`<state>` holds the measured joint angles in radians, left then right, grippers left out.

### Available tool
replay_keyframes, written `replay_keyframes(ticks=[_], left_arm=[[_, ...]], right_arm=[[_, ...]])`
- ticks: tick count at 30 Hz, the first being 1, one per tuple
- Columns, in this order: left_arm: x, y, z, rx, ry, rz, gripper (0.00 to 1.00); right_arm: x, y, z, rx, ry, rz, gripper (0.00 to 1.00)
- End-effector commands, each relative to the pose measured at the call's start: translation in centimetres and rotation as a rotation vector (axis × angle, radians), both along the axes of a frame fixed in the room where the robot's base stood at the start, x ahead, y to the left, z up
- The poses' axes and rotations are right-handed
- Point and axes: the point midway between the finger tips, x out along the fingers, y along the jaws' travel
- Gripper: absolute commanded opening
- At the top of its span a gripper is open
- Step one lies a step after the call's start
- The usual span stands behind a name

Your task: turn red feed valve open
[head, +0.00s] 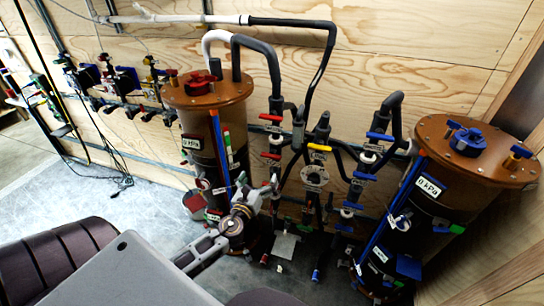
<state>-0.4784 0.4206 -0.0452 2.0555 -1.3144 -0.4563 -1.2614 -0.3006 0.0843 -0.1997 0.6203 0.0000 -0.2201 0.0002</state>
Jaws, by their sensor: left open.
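A brown filter tank (208,92) with a red knob (196,84) on its lid stands left of centre. Several red-handled valves sit on the black pipes to its right: an upper one (271,118), a middle one (270,155) and a low one (267,187). I cannot tell which of them is the feed valve. My left gripper (256,197) is open, low in front of the tank, close to the low red handle. Whether it touches that handle is unclear. My right gripper is out of view.
A second brown tank (470,150) with a blue knob (468,141) stands at the right. Blue-handled (379,136) and yellow-handled (319,148) valves crowd the pipes between the tanks. A plywood wall (400,50) closes the back. Bare floor (140,205) lies left.

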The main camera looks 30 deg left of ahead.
Motion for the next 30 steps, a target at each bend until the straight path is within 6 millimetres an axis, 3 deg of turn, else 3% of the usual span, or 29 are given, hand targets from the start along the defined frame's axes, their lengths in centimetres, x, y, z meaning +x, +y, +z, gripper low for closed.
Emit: replay_keyframes(ticks=[9, 30], left_arm=[[-0.06, 0.25, -0.04, 0.192, 0.045, 0.011, 1.0], [0.69, 0.39, 0.02, 0.202, 0.047, 0.01, 1.0]], right_arm=[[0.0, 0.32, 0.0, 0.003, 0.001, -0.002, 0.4], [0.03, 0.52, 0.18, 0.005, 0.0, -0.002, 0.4]])
